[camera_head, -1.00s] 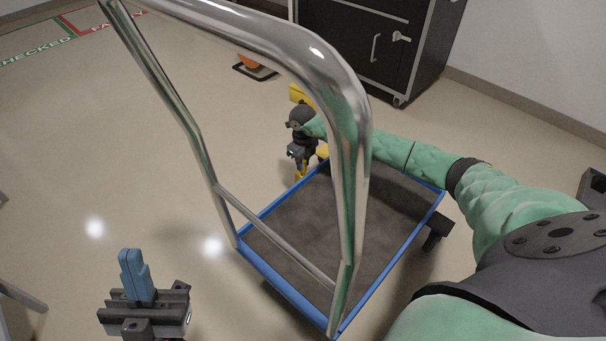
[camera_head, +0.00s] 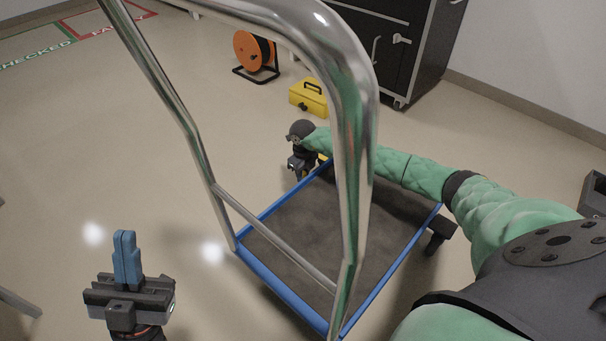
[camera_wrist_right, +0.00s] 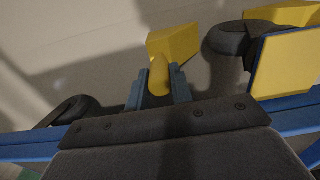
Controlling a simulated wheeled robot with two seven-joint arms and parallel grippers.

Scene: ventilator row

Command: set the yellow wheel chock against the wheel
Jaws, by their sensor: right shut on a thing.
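The yellow chock (camera_wrist_right: 174,42) is gripped by its rounded yellow handle between the blue fingers of my right gripper (camera_wrist_right: 158,86). In the right wrist view its wedge is just left of a dark wheel (camera_wrist_right: 228,40); I cannot tell if they touch. In the head view my right gripper (camera_head: 297,168) is low at the far left corner of the blue-edged trolley (camera_head: 287,291), and the chock is mostly hidden. My left gripper (camera_head: 127,258) points up at the lower left, its blue fingers together with nothing visible between them.
The trolley's metal handle (camera_head: 358,150) rises in front of my right arm. A yellow toolbox (camera_head: 308,98), an orange cable reel (camera_head: 250,52) and a dark cabinet (camera_head: 385,40) stand beyond. Another wheel (camera_wrist_right: 70,110) and a yellow block (camera_wrist_right: 285,62) show in the wrist view.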

